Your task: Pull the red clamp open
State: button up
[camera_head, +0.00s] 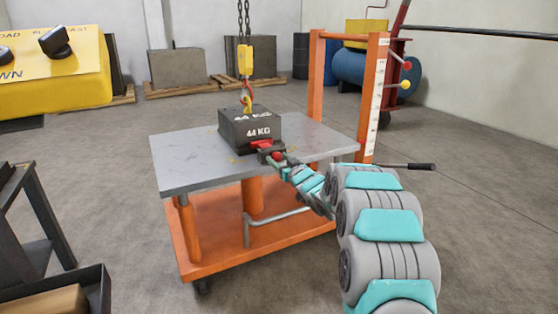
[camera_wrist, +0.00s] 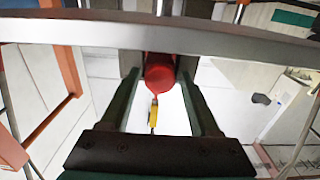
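The red clamp (camera_head: 262,144) sits at the near lower edge of the dark 44 KG block (camera_head: 248,128), on the grey table top. In the wrist view the clamp's rounded red end (camera_wrist: 160,72) lies between the fingers of my gripper (camera_wrist: 159,84). The fingers stand apart on either side of it, with a narrow gap seeming to show at each side. In the head view my gripper (camera_head: 273,155) is at the clamp, over the table's near right part. The gripper partly hides the clamp there, and firm contact is not visible.
The grey table top (camera_head: 190,165) rests on an orange wheeled frame (camera_head: 205,250). A yellow hook (camera_head: 246,65) on a chain hangs to the block; yellow also shows in the wrist view (camera_wrist: 153,112). An orange post (camera_head: 374,95) stands at the table's right. The table's left part is clear.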

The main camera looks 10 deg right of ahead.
grip_shut()
dwell(1.1)
